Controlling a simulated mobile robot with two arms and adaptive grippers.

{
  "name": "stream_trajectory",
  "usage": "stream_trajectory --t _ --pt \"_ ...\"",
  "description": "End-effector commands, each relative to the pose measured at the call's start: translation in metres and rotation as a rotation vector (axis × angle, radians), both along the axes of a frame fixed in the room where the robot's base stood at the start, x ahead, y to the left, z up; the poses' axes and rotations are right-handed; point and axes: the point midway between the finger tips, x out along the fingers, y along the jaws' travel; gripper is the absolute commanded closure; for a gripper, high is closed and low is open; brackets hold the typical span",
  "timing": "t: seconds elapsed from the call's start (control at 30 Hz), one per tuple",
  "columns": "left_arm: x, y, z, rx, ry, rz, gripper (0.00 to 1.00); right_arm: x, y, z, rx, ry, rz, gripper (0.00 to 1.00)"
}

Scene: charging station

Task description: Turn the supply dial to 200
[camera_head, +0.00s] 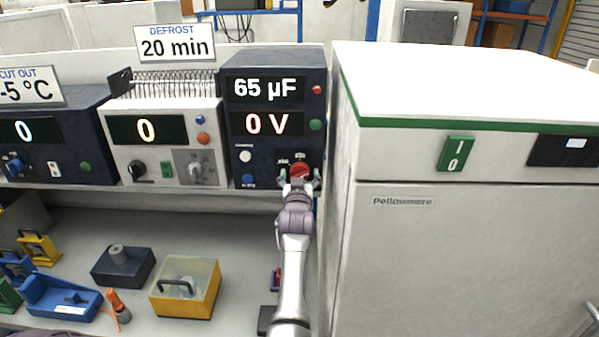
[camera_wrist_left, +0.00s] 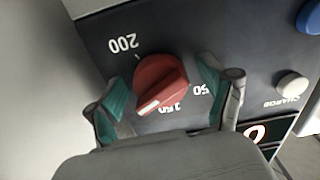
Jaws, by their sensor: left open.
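The red supply dial (camera_head: 300,171) is low on the right of a dark blue unit (camera_head: 236,158) showing 65 µF and 0 V. In the left wrist view the dial (camera_wrist_left: 163,80) appears upside down. Its white mark points to the lower left of that picture, near the partly hidden 150 label and away from the 200 label (camera_wrist_left: 123,43). My left gripper (camera_head: 298,182) is open in front of the dial. In the wrist view its teal-padded fingers (camera_wrist_left: 168,92) stand either side of the dial, with gaps visible. My right gripper is not in view.
A large white cabinet (camera_head: 460,250) stands close on the right of the dial unit. A white unit (camera_head: 160,160) stands to its left. White (camera_head: 245,156) and blue (camera_head: 248,180) buttons are beside the dial. A yellow box (camera_head: 203,300) and tools lie on the lower surface.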

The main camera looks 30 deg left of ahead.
Motion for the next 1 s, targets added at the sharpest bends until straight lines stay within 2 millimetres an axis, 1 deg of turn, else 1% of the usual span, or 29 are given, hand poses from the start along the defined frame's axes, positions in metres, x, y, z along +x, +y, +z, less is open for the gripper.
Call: stream_trajectory --t 0.1,0.13,0.27,0.3,0.47,0.5,0.77,0.9,1.0 --pt "0.0 0.0 0.0 -0.001 -0.001 0.0 0.18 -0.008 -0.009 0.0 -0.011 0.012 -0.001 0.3" --pt "0.0 0.0 0.0 -0.001 -0.001 0.0 0.2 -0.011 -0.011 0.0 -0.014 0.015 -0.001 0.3" --pt "0.0 0.0 0.0 -0.001 -0.001 0.0 0.41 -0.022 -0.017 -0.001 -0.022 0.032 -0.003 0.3" --pt "0.0 0.0 0.0 -0.001 -0.001 0.0 0.48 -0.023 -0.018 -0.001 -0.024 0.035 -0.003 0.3" --pt "0.0 0.0 0.0 -0.001 -0.001 0.0 0.75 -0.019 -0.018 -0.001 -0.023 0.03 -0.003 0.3" --pt "0.0 0.0 0.0 0.0 0.0 0.0 0.78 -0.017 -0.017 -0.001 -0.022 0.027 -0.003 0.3" --pt "0.0 0.0 -0.001 0.027 0.018 0.0 0.78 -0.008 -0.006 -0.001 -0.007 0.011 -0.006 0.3" --pt "0.0 0.0 -0.001 0.081 0.05 0.0 0.78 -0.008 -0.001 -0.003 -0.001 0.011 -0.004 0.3" --pt "0.0 0.001 -0.001 0.138 0.085 -0.001 0.78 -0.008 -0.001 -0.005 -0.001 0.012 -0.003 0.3"
